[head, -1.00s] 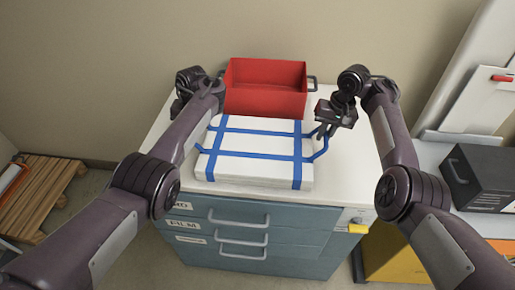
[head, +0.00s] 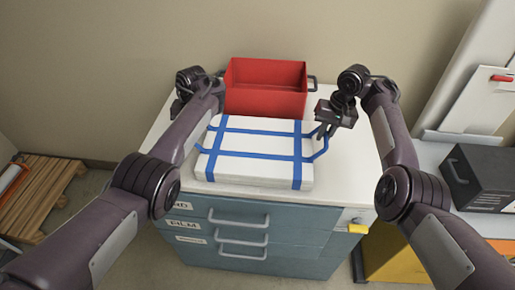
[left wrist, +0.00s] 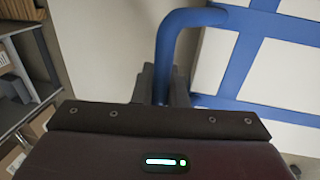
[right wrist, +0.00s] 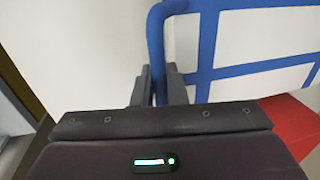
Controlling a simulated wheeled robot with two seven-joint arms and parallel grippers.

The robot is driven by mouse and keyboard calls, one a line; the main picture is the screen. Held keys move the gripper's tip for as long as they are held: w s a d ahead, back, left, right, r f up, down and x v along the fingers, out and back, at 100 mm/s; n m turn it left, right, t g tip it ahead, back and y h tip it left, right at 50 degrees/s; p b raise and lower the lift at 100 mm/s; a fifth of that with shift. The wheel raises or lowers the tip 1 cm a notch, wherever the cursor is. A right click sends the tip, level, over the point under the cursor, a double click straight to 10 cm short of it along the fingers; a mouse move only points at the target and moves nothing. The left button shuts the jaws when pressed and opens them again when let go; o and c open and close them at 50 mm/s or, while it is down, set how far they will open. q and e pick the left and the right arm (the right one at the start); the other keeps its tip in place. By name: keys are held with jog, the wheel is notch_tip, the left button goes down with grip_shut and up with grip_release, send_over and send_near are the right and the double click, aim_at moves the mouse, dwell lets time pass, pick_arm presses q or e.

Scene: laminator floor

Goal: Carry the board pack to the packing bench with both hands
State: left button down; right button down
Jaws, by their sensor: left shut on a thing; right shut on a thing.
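The board pack (head: 255,173) is a white slab bound with blue straps, with a blue loop handle at each side. It is at the top of the teal drawer cabinet in the head view; I cannot tell whether it touches the top. My right gripper (head: 326,128) is shut on the right blue handle, which shows between its fingers in the right wrist view (right wrist: 158,85). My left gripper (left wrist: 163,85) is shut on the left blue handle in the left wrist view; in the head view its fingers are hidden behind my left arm.
A red bin (head: 265,90) stands just behind the pack. The teal cabinet (head: 255,240) has labelled drawers. A dark box (head: 480,177) sits on a grey surface at right. A wooden pallet (head: 40,195) lies on the floor at left. Floor shows between pallet and cabinet.

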pick_arm(q)
jog(key=shift+w+r, duration=0.1)
jog(key=shift+r, duration=0.15)
pick_arm(e)
jog(key=shift+w+r, duration=0.15)
jog(key=shift+r, duration=0.1)
